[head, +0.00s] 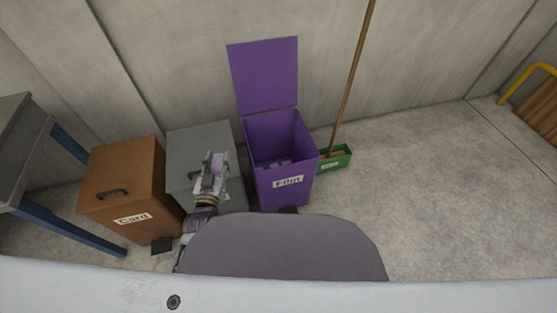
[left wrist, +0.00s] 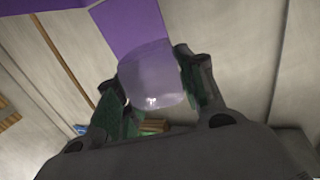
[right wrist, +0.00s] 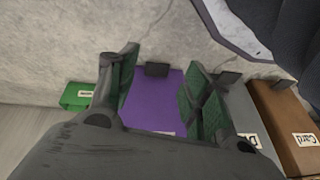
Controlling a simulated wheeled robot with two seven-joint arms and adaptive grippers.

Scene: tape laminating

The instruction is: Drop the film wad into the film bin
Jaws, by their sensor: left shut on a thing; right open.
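The film bin (head: 287,187) is purple, labelled "Film", and its lid (head: 264,76) stands open against the wall. Some purple pieces lie inside it. My left gripper (head: 214,163) is just left of the bin, over the grey bin. It is shut on the film wad (left wrist: 153,75), a translucent pale purple lump between the fingers in the left wrist view; the wad also shows in the head view (head: 218,160). My right gripper (right wrist: 160,85) is open and empty in the right wrist view, with the purple bin's side beyond its fingers. It is hidden in the head view.
A grey bin (head: 205,137) with a closed lid stands left of the film bin. A brown bin (head: 115,187) labelled "Card" stands farther left, near a table (head: 28,130). A green tray (head: 337,159) and a broom handle (head: 353,75) are on the right. The floor beyond is clear.

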